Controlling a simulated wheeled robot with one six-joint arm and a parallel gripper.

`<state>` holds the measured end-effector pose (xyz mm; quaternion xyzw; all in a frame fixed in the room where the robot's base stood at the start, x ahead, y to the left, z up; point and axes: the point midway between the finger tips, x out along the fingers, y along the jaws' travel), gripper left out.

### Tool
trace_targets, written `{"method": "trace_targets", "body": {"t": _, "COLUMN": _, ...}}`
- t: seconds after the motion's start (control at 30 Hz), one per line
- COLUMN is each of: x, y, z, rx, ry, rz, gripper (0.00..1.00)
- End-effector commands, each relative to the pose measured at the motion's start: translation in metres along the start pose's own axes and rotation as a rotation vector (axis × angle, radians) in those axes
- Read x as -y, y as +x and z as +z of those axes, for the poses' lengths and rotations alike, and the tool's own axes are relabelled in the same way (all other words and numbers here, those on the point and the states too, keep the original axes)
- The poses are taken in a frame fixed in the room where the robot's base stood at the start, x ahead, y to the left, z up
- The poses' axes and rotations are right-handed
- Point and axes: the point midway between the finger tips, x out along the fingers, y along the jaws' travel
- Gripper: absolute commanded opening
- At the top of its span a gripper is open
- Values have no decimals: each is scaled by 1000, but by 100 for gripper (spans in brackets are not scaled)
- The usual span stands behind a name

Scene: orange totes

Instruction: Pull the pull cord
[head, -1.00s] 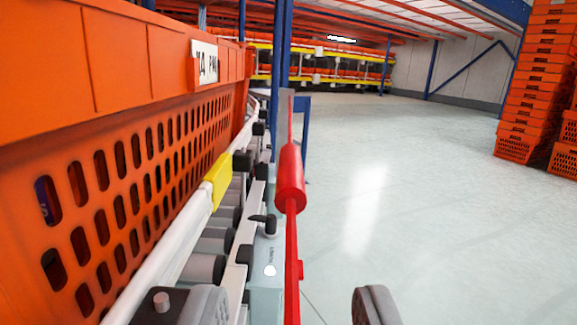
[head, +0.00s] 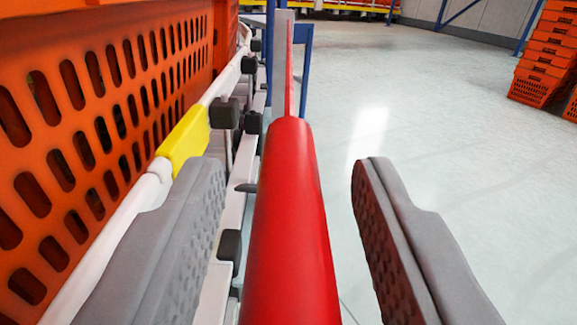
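The pull cord shows in the head view as a thick red cylinder (head: 287,225) with a thin red line (head: 290,70) running away from its far end. My gripper (head: 288,180) is open, with one grey finger on each side of the red cylinder. The cylinder's near end runs out of the bottom of the view.
An orange tote (head: 95,120) with slotted sides stands close on the left, beside a conveyor rail with a yellow piece (head: 184,140) and black knobs. Stacked orange crates (head: 545,55) stand at the far right. The pale floor (head: 420,130) on the right is clear.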

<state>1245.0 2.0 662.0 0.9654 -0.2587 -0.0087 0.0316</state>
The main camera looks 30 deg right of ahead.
Motion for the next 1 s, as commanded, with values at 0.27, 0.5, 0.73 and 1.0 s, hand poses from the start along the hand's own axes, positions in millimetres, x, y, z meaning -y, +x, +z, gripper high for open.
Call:
{"method": "trace_targets", "body": {"t": 0.27, "x": 0, "y": 0, "z": 0, "rx": 0, "ry": 0, "rz": 0, "gripper": 34}}
{"method": "trace_targets", "body": {"t": 0.5, "x": 0, "y": 0, "z": 0, "rx": 0, "ry": 0, "rz": 0, "gripper": 0}}
{"method": "trace_targets", "body": {"t": 0.73, "x": -16, "y": 1, "z": 0, "rx": 0, "ry": -2, "rz": 2, "gripper": 0}}
{"method": "trace_targets", "body": {"t": 1.0, "x": -59, "y": 1, "z": 3, "rx": 0, "ry": -1, "rz": 2, "gripper": 0}}
